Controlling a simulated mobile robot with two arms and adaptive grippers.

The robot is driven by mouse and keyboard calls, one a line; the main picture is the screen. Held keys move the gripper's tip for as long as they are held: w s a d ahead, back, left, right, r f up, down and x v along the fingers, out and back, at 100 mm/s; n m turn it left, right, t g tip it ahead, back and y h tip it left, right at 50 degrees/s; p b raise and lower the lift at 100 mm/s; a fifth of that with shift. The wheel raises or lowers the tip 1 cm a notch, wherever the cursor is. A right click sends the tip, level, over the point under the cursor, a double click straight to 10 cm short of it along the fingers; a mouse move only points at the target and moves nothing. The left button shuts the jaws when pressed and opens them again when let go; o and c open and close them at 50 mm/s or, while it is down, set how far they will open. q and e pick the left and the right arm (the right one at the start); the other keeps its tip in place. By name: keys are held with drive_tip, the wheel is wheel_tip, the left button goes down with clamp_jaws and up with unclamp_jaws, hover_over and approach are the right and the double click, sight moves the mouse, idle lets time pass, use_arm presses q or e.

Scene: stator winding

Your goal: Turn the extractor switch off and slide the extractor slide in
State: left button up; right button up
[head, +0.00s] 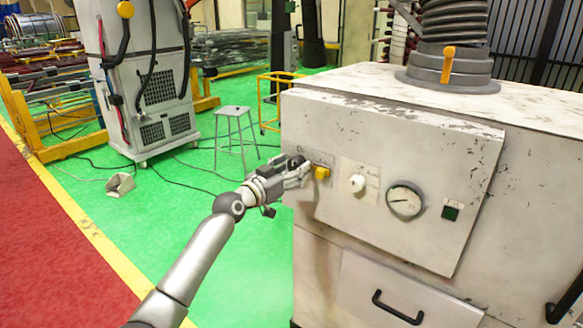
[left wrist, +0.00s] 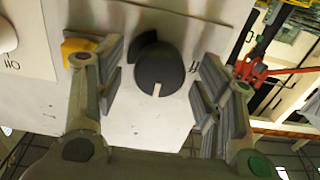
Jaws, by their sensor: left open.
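The extractor switch (left wrist: 157,72) is a black round knob with a pale mark on the cabinet's front panel. In the left wrist view the mark points down the picture, and a partly hidden label, "ff", is right of the knob. My left gripper (head: 302,172) is at the panel's left end. It is open, with one finger (left wrist: 110,60) on each side of the knob; I cannot tell whether they touch it. The extractor slide (head: 448,64) shows as an orange tab on the grey collar below the ribbed hose. My right gripper is out of view.
A yellow part (head: 321,172) sits on the panel beside the left gripper. Right of it are a white knob (head: 357,183), a gauge (head: 404,201) and a green button (head: 451,211). A drawer (head: 390,290) is below. A stool (head: 236,130) stands on the green floor.

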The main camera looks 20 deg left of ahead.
use_arm(q)
drive_tip(key=shift+w, duration=0.1)
drive_tip(key=c, duration=1)
